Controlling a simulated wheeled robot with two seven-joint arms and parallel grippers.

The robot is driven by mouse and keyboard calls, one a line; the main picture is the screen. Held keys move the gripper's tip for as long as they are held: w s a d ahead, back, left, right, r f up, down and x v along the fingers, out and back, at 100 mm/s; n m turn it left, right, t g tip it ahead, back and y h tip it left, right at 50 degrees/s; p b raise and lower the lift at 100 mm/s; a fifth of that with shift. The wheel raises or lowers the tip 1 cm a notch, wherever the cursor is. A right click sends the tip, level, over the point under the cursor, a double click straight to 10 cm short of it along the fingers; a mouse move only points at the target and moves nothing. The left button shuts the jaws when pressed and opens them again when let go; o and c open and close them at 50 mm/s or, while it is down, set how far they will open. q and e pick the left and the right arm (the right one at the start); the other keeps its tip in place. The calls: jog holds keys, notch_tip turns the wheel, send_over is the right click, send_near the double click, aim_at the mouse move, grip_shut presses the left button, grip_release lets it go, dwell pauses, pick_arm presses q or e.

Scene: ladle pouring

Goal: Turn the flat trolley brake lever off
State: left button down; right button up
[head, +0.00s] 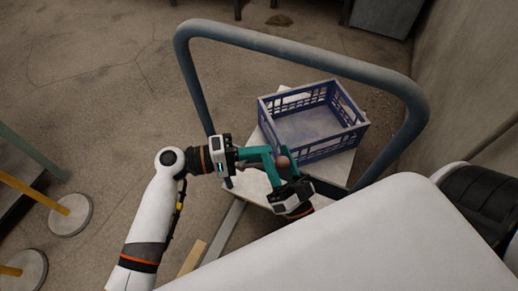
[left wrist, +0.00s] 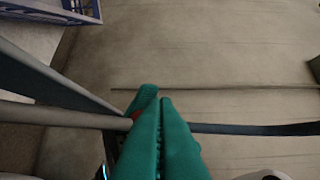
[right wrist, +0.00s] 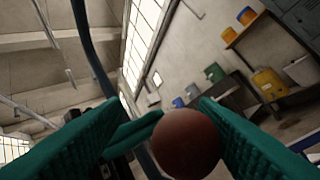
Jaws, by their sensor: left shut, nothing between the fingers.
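The flat trolley (head: 345,165) has a pale bed and a tall blue-grey tube handle (head: 270,42). A brown ball knob (head: 283,162) shows near the handle's lower end; I cannot tell if it belongs to the brake lever. My left gripper (head: 268,154) is shut and empty, its fingertips close to the knob. In the left wrist view its green fingers (left wrist: 158,98) are together beside a grey rod (left wrist: 65,116). My right gripper (head: 279,166) points up with fingers apart. The right wrist view shows the knob (right wrist: 186,143) between them, with a gap on the left.
A blue crate (head: 350,138) stands on the trolley bed behind the grippers. Posts with round bases (head: 70,215) stand at the left. A wall (head: 465,80) is at the right. The floor left of the trolley is mostly clear.

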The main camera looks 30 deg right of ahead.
aim_at(260, 164)
jog(key=v, duration=0.5)
jog(key=shift+a, duration=0.1)
jog(key=w+a+n+g+y, duration=0.1)
jog(key=w, duration=0.1)
jog(key=w+a+n+g+y, duration=0.1)
jog(key=w+n+g, duration=0.1)
jog(key=w+a+n+g+y, duration=0.1)
jog(key=w+n+g, duration=0.1)
jog(key=w, duration=0.1)
jog(key=shift+y, duration=0.3)
pick_arm(q)
jog(key=shift+s+d+f+m+y, duration=0.15)
jog(key=shift+s+d+m+y, duration=0.15)
jog(key=shift+s+d+y, duration=0.25)
pick_arm(e)
jog(key=shift+w+a+f+n+g, duration=0.1)
jog(key=shift+w+a+n+g, duration=0.1)
jog(key=shift+n+g, duration=0.4)
jog(key=shift+w+a+f+n+g, duration=0.1)
jog(key=shift+w+n+g, duration=0.15)
jog(key=shift+g, duration=0.65)
pick_arm(q)
jog(key=shift+a+f, duration=0.25)
jog(key=shift+a, duration=0.05)
pick_arm(e)
jog(key=shift+r, duration=0.2)
